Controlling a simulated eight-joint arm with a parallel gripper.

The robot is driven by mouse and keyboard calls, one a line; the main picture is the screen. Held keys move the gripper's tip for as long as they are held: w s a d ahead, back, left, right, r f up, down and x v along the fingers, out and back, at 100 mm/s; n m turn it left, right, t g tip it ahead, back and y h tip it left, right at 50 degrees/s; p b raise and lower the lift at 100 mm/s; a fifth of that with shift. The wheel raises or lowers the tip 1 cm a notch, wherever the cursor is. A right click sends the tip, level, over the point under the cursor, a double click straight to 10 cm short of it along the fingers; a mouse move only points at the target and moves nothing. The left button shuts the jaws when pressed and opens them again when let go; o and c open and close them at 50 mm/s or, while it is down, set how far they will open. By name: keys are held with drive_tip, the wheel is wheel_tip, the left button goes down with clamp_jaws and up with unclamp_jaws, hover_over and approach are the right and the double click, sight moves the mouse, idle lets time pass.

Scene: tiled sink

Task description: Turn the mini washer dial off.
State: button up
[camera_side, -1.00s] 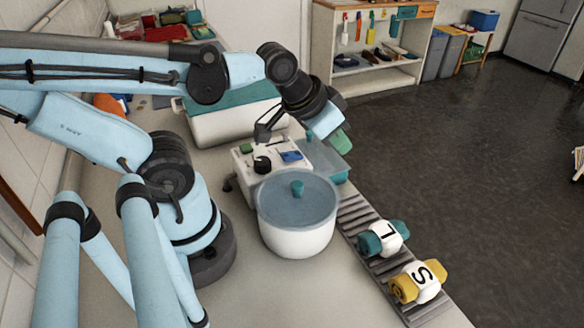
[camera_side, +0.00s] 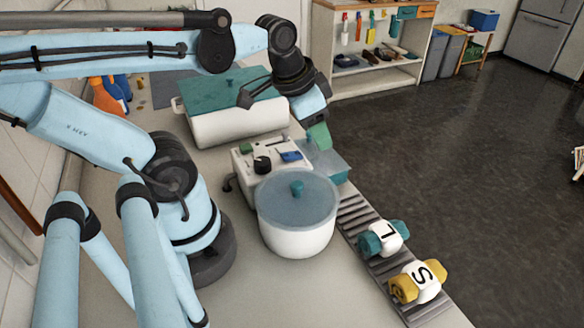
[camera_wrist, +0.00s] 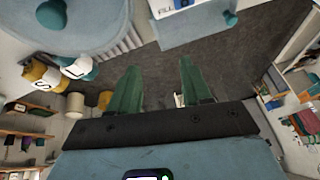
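The mini washer has a round white tub (camera_side: 297,235) with a translucent blue lid and teal knob, and a white control panel (camera_side: 245,175) behind it. A black dial (camera_side: 262,164) stands on the panel, left of a blue control (camera_side: 291,156). The dial's pointer setting is too small to read. My gripper (camera_side: 319,137) is above and to the right of the panel, apart from the dial. In the wrist view, its green fingers (camera_wrist: 160,82) are spread with nothing between them. The lid (camera_wrist: 70,22) and panel edge (camera_wrist: 170,7) show at the top there; the dial does not.
A white box with a teal lid (camera_side: 232,118) stands behind the washer. A ribbed strip (camera_side: 353,218) carries a teal-and-white roll (camera_side: 383,238) and a yellow-and-white roll (camera_side: 417,282). Counter in front of the tub is clear.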

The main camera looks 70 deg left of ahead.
drive_tip(key=shift+o, duration=1.2)
drive_tip(key=s+a+r+m+g, duration=0.2)
drive_tip(key=s+a, duration=0.2)
drive_tip(key=shift+r+g, duration=0.15)
drive_tip(key=shift+g, duration=0.25)
drive_tip(key=m+g+h, duration=0.1)
drive_tip(key=m+g, duration=0.1)
approach(263, 161)
drive_tip(key=shift+w+d+f, duration=0.1)
drive_tip(key=shift+w+f, duration=0.05)
drive_tip(key=shift+f, duration=4.15)
drive_tip(key=shift+c, duration=0.2)
drive_tip(key=c, duration=1)
